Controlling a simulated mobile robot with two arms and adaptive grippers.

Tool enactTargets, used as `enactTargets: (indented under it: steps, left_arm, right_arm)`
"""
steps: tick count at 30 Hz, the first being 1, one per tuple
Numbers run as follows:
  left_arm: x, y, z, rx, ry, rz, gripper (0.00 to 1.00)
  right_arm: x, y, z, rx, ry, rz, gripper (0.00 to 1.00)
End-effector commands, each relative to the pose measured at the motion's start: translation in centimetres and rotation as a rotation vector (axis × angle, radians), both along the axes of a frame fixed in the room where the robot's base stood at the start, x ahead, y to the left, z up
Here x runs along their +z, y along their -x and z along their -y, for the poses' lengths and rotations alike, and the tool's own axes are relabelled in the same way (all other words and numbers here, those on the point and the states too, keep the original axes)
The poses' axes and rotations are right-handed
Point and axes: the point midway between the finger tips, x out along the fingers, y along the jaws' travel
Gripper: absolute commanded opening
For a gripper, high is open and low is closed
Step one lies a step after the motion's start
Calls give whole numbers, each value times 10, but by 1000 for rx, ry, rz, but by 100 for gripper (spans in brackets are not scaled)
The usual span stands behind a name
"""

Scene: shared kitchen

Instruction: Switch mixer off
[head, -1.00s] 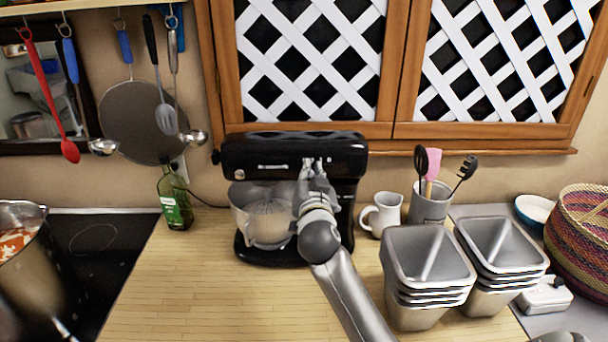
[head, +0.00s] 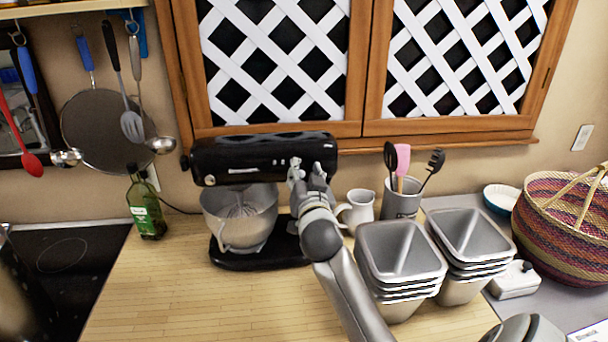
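The black stand mixer (head: 218,168) stands at the back of the wooden counter, with its metal bowl (head: 228,212) under the head and a whisk inside the bowl. My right gripper (head: 307,170) is at the right part of the mixer head, in front of it. Its two fingertips look apart, with nothing seen between them. I cannot tell whether a fingertip touches the mixer. The gripper and my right arm hide the mixer's right side and the right end of its base. No switch can be made out. My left gripper is out of view.
Stacked metal tins (head: 400,260) stand close to the right of my arm. A white jug (head: 358,210) and a utensil holder (head: 402,199) are behind them. A green bottle (head: 147,208) and the stove (head: 60,265) are left. The front left counter (head: 170,300) is clear.

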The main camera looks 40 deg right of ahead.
Motion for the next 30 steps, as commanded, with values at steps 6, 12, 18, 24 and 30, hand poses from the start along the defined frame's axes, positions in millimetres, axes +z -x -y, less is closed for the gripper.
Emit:
enactTargets:
  steps: [6,12,18,24,30]
  left_arm:
    - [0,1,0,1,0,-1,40]
    - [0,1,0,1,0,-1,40]
    - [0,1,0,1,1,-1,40]
    - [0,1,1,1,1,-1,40]
    - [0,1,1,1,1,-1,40]
  right_arm:
    - [-1,3,-3,3,-2,0,37]
    - [-2,25,-16,2,-4,-1,37]
    - [-2,60,-37,1,-5,-1,37]
    - [-2,88,-54,1,-4,-1,37]
    - [-1,102,-61,-1,-2,-1,37]
